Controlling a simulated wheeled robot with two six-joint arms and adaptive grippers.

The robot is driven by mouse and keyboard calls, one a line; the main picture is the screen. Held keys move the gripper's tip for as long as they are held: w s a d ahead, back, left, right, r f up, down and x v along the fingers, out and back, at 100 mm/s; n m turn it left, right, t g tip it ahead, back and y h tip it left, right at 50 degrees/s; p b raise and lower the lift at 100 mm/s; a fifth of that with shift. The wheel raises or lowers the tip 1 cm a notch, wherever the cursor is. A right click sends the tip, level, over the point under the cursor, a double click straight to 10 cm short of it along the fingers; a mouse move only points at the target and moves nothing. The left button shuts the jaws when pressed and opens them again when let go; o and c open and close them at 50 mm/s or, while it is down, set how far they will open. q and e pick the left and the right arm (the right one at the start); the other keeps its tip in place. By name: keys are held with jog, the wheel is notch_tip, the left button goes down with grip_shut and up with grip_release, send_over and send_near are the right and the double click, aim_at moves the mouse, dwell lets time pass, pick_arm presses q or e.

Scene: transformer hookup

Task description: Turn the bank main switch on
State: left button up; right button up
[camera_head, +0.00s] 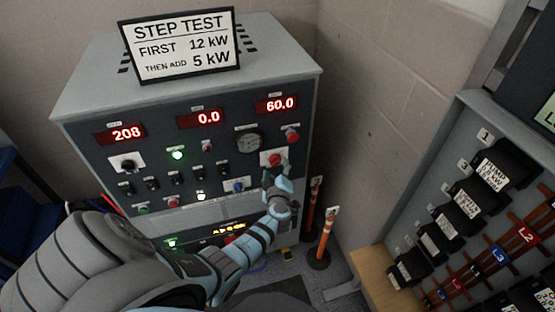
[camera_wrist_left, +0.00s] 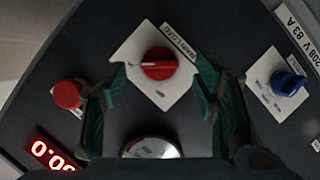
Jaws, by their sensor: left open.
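A red rotary switch (camera_head: 274,159) sits on a white plate on the front of the grey control cabinet (camera_head: 190,75). In the left wrist view the red switch (camera_wrist_left: 158,64) lies between the fingertips, with a white pointer mark running toward the picture's left. The label beside it is too blurred to read surely. My left gripper (camera_head: 277,180) is open and faces the panel just below the switch in the head view. Its two fingers (camera_wrist_left: 162,76) straddle the switch's outline in the wrist view; contact cannot be told. My right gripper is not in view.
A red button (camera_wrist_left: 67,94), a round gauge (camera_wrist_left: 150,147) and a blue knob (camera_wrist_left: 287,82) surround the switch. A green lamp (camera_head: 177,155) is lit. Orange posts (camera_head: 325,238) stand right of the cabinet. A breaker panel (camera_head: 470,140) is at the right.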

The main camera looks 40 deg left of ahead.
pick_arm(q)
jog(key=v, duration=0.8)
jog(key=shift+s+d, duration=0.2)
jog(key=shift+s, duration=0.1)
jog(key=shift+r, duration=0.15)
